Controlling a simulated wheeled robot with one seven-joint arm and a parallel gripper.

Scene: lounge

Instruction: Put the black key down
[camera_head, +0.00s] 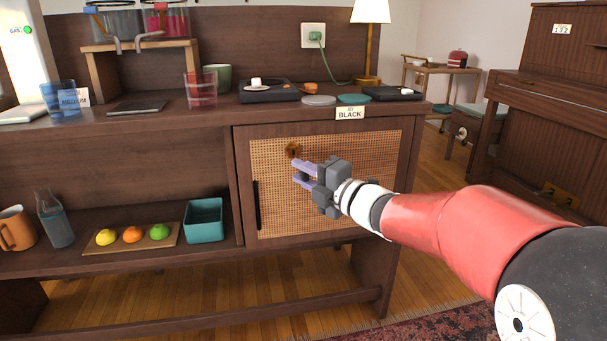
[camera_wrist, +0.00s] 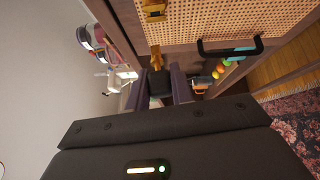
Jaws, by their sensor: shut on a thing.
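My gripper (camera_head: 303,173) is in front of the cane cabinet door (camera_head: 345,190), just below its brass lock plate (camera_head: 292,150). In the wrist view, my gripper (camera_wrist: 158,80) is shut on the black key (camera_wrist: 160,87). The key's black head is between the fingers, and a brass part shows beyond them. The brass lock (camera_wrist: 153,10) appears apart from the key, near the top of that view. In the head view the key is too small or hidden to make out. A sign reading BLACK (camera_head: 350,113) stands at the cabinet top's front edge.
Cups and a lamp (camera_head: 369,15) stand there too. The door has a black handle (camera_head: 257,205). The lower shelf holds fruit and a teal bin (camera_head: 204,220).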

